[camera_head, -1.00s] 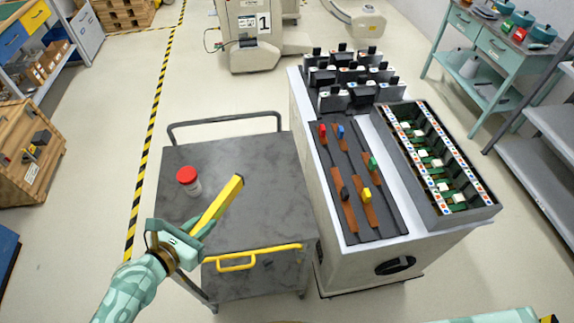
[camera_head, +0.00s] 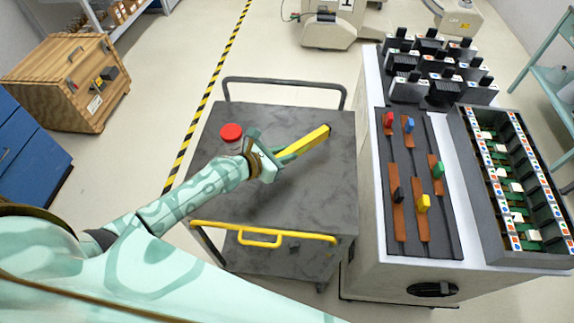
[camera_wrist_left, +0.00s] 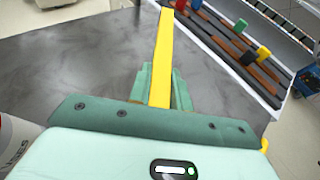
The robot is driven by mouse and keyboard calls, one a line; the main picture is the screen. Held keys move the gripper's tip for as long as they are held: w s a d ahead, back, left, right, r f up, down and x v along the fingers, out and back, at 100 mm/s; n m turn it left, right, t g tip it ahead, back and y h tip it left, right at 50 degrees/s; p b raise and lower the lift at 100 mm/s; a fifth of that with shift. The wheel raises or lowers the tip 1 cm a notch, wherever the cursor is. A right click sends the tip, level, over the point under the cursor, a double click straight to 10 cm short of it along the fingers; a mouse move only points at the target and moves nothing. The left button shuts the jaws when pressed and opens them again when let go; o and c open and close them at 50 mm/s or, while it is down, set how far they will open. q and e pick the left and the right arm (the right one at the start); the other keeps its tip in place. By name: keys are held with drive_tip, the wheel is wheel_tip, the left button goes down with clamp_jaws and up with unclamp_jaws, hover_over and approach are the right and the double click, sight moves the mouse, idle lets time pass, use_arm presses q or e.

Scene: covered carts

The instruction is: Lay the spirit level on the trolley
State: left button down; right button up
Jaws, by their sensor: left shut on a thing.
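The yellow spirit level (camera_head: 309,141) is a long bar held at one end by my left gripper (camera_head: 281,157). It points away to the upper right over the dark grey top of the trolley (camera_head: 285,197). In the left wrist view the level (camera_wrist_left: 163,62) runs straight out between the green fingers (camera_wrist_left: 160,87), which are shut on it. The level is over the trolley top; whether it touches the surface I cannot tell. The trolley has a yellow front handle. My right gripper does not show.
A jar with a red lid (camera_head: 231,132) stands on the trolley, just left of my left gripper. A cart with coloured sliders (camera_head: 420,200) and a tray of green parts (camera_head: 511,190) stands close on the right. The trolley's front and right top are clear.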

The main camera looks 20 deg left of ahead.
use_arm(q)
drive_tip(key=shift+w+f, duration=0.2)
drive_tip(key=shift+f, duration=0.05)
drive_tip(key=f+b, duration=0.3)
drive_tip(key=f, duration=0.1)
drive_tip(key=shift+w+a+b, duration=0.1)
drive_tip(key=shift+w+b, duration=0.2)
drive_tip(key=shift+r, duration=0.3)
drive_tip(key=shift+f, duration=0.1)
drive_tip(key=c, duration=1.6)
unclamp_jaws()
drive_tip(key=shift+f, duration=0.15)
drive_tip(key=shift+c, duration=0.2)
drive_tip(key=o, duration=0.4)
drive_tip(key=shift+c, duration=0.2)
